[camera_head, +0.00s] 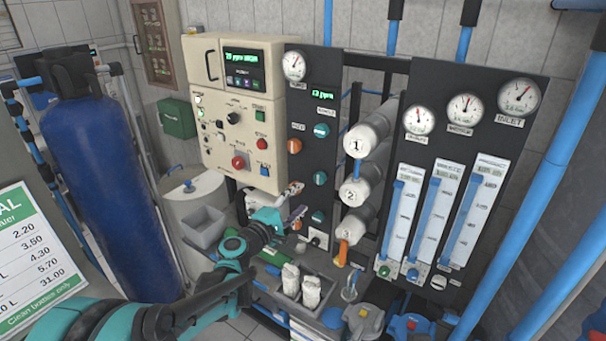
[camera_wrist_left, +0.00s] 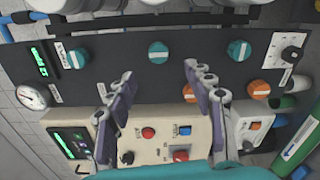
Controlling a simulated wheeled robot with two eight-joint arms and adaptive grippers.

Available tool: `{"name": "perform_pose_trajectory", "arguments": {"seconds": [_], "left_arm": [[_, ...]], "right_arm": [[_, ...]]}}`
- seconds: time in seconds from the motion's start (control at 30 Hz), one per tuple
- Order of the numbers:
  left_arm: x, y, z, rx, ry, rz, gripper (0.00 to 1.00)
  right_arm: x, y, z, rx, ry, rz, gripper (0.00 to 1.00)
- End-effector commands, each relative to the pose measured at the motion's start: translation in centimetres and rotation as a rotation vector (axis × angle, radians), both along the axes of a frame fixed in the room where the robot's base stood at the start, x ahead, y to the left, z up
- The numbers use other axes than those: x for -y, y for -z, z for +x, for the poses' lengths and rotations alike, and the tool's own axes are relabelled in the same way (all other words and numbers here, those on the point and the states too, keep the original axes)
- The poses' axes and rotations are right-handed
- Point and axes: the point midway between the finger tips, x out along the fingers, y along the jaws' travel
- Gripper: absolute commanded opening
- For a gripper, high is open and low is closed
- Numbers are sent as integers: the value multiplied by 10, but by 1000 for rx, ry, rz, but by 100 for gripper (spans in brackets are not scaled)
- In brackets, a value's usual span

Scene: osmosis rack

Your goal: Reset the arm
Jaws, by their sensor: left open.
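My left arm is teal and black and reaches in from the bottom left of the head view. Its gripper (camera_head: 298,202) is in front of the lower part of the dark valve panel (camera_head: 328,80), below the cream control box (camera_head: 218,155). In the left wrist view the two purple-grey fingers of the left gripper (camera_wrist_left: 160,72) stand wide apart with nothing between them. Beyond them are the dark panel (camera_wrist_left: 122,78) and the control box (camera_wrist_left: 150,155). I cannot tell the exact gap between the fingertips and the panel. My right gripper is not in view.
A grey tray (camera_head: 204,226) and white bottles (camera_head: 311,290) lie near the forearm. White cylinders (camera_head: 360,140), flow meters (camera_head: 403,212) and blue pipes (camera_head: 555,190) stand right. A blue tank (camera_head: 105,180) and price sign (camera_head: 35,255) are left.

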Motion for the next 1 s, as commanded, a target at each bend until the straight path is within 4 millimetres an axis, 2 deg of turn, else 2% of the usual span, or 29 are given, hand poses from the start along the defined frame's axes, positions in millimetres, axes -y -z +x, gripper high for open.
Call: {"name": "perform_pose_trajectory", "arguments": {"seconds": [0.17,0.27,0.37,0.47,0.6,0.7,0.83,1.0], "left_arm": [[9,9,-53,6,69,268,53],[9,26,-98,0,129,492,53],[0,50,-145,-16,190,719,53],[-17,79,-192,-45,251,942,53],[-52,122,-257,-102,334,1242,53],[-79,147,-294,-149,380,1419,53],[-107,168,-326,-198,423,1577,53],[-123,176,-341,-226,443,1659,53]], "right_arm": [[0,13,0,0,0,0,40],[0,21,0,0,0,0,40],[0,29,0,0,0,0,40],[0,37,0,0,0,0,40],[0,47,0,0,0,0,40],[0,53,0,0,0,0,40],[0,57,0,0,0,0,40],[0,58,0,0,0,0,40]]}}
